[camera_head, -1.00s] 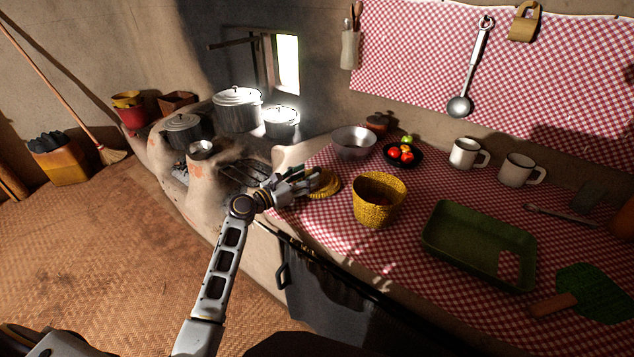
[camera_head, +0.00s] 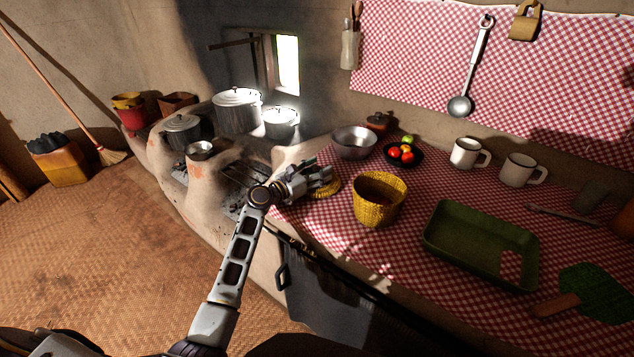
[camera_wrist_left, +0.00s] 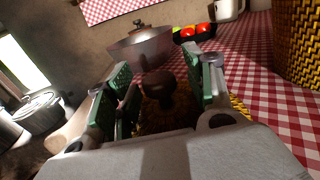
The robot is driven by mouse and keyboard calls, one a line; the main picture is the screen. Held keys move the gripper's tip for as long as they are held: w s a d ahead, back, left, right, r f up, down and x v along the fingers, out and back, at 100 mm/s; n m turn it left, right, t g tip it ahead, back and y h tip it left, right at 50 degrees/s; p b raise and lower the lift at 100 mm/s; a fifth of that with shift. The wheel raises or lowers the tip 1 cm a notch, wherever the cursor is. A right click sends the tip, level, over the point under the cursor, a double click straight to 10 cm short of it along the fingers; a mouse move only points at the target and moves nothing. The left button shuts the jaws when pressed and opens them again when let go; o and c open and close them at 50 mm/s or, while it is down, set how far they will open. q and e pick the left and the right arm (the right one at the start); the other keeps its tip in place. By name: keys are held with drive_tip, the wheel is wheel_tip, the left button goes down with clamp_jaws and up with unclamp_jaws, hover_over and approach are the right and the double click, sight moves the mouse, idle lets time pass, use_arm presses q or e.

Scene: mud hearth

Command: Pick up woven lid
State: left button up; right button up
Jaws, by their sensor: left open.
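The woven lid (camera_head: 331,190) is a flat yellow disc on the checked cloth, left of the yellow woven basket (camera_head: 379,202). My left gripper (camera_head: 320,177) is over the lid and hides part of it. In the left wrist view, the lid (camera_wrist_left: 172,122) lies beyond the palm, partly hidden by it. A dark round knob (camera_wrist_left: 158,86) stands up from the lid between the two green-padded fingers of my left gripper (camera_wrist_left: 155,80). The fingers are open, with space seen on both sides of the knob. My right gripper is not in view.
A metal bowl (camera_head: 354,143) and a black dish (camera_head: 403,156) of red and green produce stand behind the lid. A green tray (camera_head: 437,246) and two mugs (camera_head: 466,153) are to the right. The clay stove with pots (camera_head: 237,112) is at left.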

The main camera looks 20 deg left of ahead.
sight(318, 167)
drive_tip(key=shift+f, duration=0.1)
use_arm(q)
drive_tip(key=c, duration=1.1)
drive_tip(key=shift+o, duration=0.2)
drive_tip(key=shift+r, duration=0.15)
